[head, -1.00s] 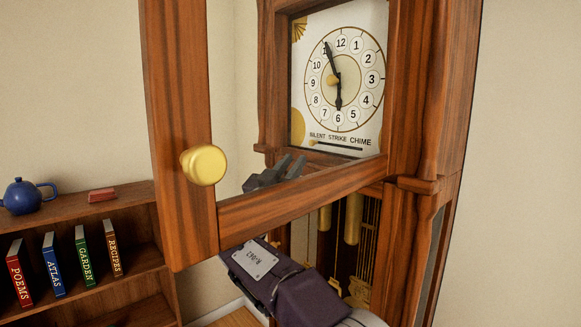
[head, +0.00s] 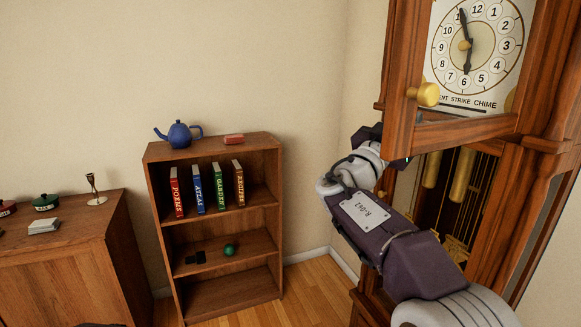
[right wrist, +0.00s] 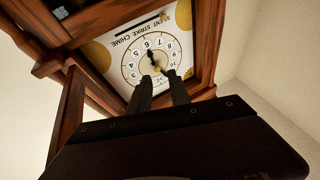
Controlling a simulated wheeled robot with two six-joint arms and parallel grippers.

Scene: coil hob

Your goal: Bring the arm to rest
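The tall wooden clock stands at the right of the head view, with its white dial (head: 472,45) showing one hand near 11 and the other near 6. Its wooden door (head: 402,80) with a brass knob (head: 428,94) stands open in front of the dial. My right arm (head: 375,225) reaches up beside the clock; its gripper is mostly hidden behind the door frame in the head view. In the right wrist view, my right gripper (right wrist: 163,84) has its two fingers apart and empty, in front of the upside-down dial (right wrist: 150,58). My left gripper is not in view.
A bookcase (head: 215,143) against the wall holds a blue teapot (head: 180,134), a red block (head: 234,139), several books and a green ball (head: 229,250). A cabinet (head: 60,255) with a candlestick (head: 95,188) stands at left. Wooden floor (head: 312,290) is clear between bookcase and clock.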

